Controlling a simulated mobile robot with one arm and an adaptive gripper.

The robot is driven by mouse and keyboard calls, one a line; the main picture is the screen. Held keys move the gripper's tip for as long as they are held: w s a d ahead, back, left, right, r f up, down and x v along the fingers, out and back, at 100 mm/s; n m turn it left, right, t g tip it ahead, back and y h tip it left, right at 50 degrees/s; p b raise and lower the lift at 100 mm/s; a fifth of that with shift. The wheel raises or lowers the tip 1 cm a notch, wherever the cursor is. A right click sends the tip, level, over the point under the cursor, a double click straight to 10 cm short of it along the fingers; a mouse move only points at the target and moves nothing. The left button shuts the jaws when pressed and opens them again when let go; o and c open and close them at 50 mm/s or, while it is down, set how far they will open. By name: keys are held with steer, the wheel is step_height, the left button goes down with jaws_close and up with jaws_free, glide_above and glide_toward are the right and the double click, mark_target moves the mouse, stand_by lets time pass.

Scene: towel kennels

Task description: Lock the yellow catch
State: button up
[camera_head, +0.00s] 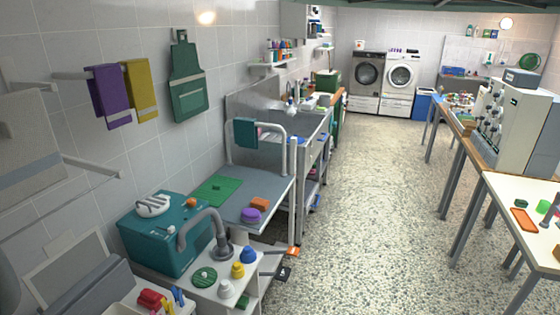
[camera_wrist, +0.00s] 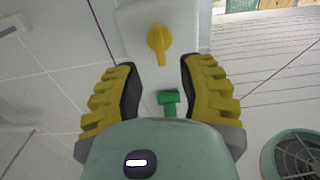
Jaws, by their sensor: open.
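The yellow catch (camera_wrist: 159,42) is a knob with a narrow handle on a white plate (camera_wrist: 130,20), at the top middle of the wrist view. Its handle points down in the picture, slightly tilted. A green T-shaped catch (camera_wrist: 168,99) sits below it on the same plate. My gripper (camera_wrist: 160,70) has yellow ribbed fingers with dark pads. It is open, with one finger on each side of the plate and nothing between them that it grips. The yellow catch lies just past the fingertips. I cannot make out the catch or my gripper in the head view.
A round teal thing with a grille (camera_wrist: 293,155) is at the lower right of the wrist view. In the head view, a grooming table (camera_head: 262,185) and a teal box (camera_head: 160,235) stand at left. A white machine (camera_head: 520,125) stands at right; the middle floor is clear.

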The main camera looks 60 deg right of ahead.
steer(key=shift+p+x, duration=1.45)
steer(key=shift+x, duration=1.85)
steer(key=shift+d, duration=0.1)
jaws_close()
